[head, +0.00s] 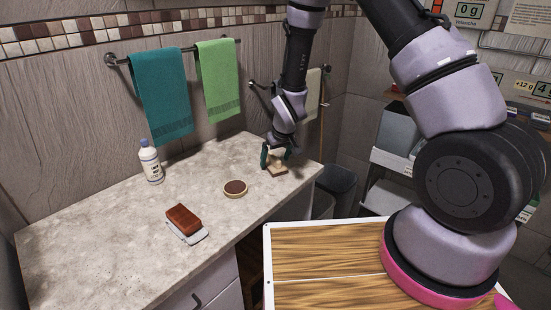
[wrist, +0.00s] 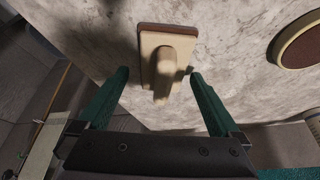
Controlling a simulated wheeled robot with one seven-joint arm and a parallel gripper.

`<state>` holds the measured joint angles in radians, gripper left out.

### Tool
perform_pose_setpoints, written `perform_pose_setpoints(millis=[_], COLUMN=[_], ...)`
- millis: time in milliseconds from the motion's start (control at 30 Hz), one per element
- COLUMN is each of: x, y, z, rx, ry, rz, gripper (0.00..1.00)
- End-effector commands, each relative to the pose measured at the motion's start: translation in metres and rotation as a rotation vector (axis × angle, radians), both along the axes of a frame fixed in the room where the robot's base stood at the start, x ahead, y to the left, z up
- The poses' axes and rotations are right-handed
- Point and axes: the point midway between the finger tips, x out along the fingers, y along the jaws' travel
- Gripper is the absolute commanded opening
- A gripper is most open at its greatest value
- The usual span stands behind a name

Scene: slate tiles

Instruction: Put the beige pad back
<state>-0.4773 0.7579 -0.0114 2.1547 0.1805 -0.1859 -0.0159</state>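The beige pad (head: 277,170) is a beige block with an upright knob-like handle and a reddish-brown edge. It rests on the stone counter near its right end. My gripper (head: 276,156) is over it, with green fingers spread. In the wrist view the pad (wrist: 167,42) lies ahead of the open gripper (wrist: 159,73), its handle pointing toward the space between the fingertips. Neither finger visibly touches it. A round dish-like piece (head: 235,188) with a dark brown top and beige rim lies on the counter left of the pad; it shows partly in the wrist view (wrist: 302,42).
A red-brown block (head: 184,218) lies on a pale grey piece (head: 190,236) near the counter front. A white bottle (head: 151,162) stands at the back. Towels (head: 163,95) hang on the wall. The counter (head: 115,215) is otherwise mostly clear. A dark bin (head: 337,182) stands beyond its right end.

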Motion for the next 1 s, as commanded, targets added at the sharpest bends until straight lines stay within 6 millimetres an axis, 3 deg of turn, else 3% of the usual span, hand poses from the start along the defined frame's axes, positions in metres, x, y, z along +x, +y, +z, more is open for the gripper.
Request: perform_pose_setpoints(millis=[267,700,1000], x=[-0.002,-0.032,-0.042], y=[-0.001,-0.013,-0.017], z=[0.011,0.09,0.113], rx=[0.001,0.001,0.0], ry=[-0.002,-0.003,0.0], rz=[0.0,0.0,0.0], gripper=[0.99,0.99,0.99])
